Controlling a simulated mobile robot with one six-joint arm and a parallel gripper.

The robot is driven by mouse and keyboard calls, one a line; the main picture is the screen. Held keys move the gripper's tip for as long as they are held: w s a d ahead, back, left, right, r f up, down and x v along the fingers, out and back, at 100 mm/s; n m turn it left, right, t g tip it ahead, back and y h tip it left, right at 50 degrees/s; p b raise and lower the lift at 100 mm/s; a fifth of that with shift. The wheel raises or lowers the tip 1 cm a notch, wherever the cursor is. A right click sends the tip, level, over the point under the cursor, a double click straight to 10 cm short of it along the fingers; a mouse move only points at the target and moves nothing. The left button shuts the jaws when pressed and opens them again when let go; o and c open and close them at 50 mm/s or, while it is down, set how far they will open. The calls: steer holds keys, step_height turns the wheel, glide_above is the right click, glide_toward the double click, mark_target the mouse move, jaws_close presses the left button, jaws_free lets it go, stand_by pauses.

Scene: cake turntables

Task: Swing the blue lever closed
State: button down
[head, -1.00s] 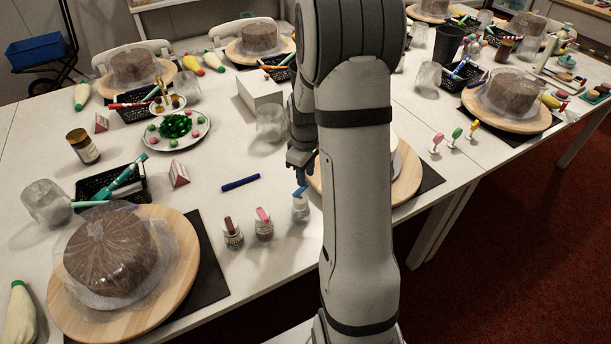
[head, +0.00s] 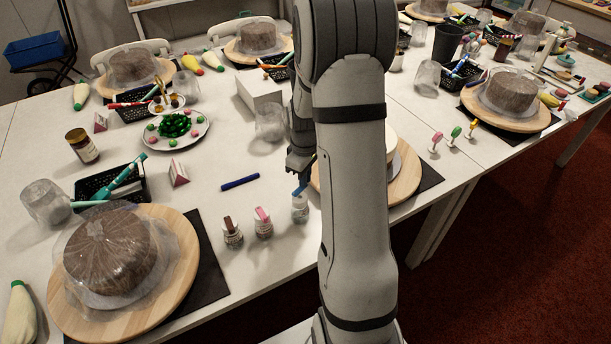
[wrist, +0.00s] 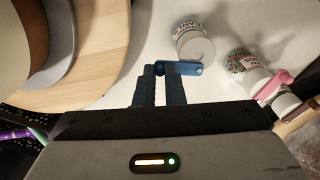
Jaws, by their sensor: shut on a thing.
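The blue lever (wrist: 184,69) sits at the top of a small sprinkle jar (wrist: 193,42) with a pale lid. My gripper (wrist: 160,72) is shut on the lever's left end in the wrist view, and the rest of the lever sticks out to the right, beside the lid. In the head view the same jar (head: 300,213) stands upright on the white table, with the blue lever (head: 299,191) at its top. My gripper (head: 303,176) is just above it, partly hidden by my arm.
A pink-lever jar (head: 263,222) and a brown-lever jar (head: 232,233) stand close by on the left. A wooden turntable (head: 406,180) with a cake is right of my gripper. A blue pen (head: 240,182) lies behind the jars.

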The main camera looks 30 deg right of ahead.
steer(key=shift+s+m, duration=0.1)
steer(key=shift+m, duration=0.2)
steer(key=shift+s+a+m+b, duration=0.2)
steer(key=shift+s+m+b, duration=0.6)
steer(key=shift+m, duration=1.55)
steer(key=shift+s+a+m+b, duration=0.25)
steer(key=shift+s+m+b, duration=0.5)
steer(key=shift+m, duration=1.65)
steer(key=shift+s+a+m+b, duration=0.2)
steer(key=shift+s+m+b, duration=0.55)
steer(key=shift+m, duration=1.6)
steer(key=shift+s, duration=0.25)
steer(key=c, duration=1.5)
jaws_free()
steer(key=shift+r, duration=0.1)
